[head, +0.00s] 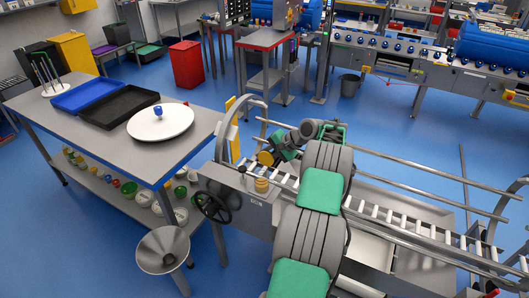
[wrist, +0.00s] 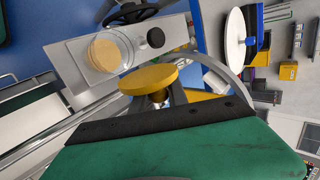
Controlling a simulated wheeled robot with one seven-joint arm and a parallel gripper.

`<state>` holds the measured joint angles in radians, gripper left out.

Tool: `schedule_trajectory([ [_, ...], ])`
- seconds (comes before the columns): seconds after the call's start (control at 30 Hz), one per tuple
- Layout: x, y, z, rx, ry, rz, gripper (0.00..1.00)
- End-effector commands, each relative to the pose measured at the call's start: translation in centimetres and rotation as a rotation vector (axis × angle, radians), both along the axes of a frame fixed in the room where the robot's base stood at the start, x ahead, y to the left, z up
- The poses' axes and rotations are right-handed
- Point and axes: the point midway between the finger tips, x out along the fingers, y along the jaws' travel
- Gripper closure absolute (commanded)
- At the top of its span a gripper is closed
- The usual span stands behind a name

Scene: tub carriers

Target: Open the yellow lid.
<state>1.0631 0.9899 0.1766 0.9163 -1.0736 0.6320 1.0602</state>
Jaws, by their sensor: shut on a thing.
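The yellow lid (head: 265,158) is a flat round disc at the end of my gripper (head: 276,156). In the wrist view the lid (wrist: 148,77) shows large and close, with a short metal stem under it between the fingertips (wrist: 159,99). My gripper is shut on it. The lid is held above the grey carrier box (head: 233,184), apart from the round amber-topped tub (head: 261,186) there. In the wrist view the tub (wrist: 103,53) sits in a pale round rim, to the left of the lid. The dark finger edge hides part of the stem.
A black handwheel (head: 212,207) is on the carrier's left end. Curved metal rails (head: 244,115) stand close to the gripper. A table (head: 50,118) with a white round plate (head: 160,122) is at left. A metal funnel (head: 163,249) stands in front.

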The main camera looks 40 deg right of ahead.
Motion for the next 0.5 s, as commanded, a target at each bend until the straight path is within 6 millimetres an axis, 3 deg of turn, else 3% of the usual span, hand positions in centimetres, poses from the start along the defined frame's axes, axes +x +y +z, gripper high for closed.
schedule_trajectory([
  [0.5,0.2,-0.23,0.06,0.09,0.026,0.004,1.0],
])
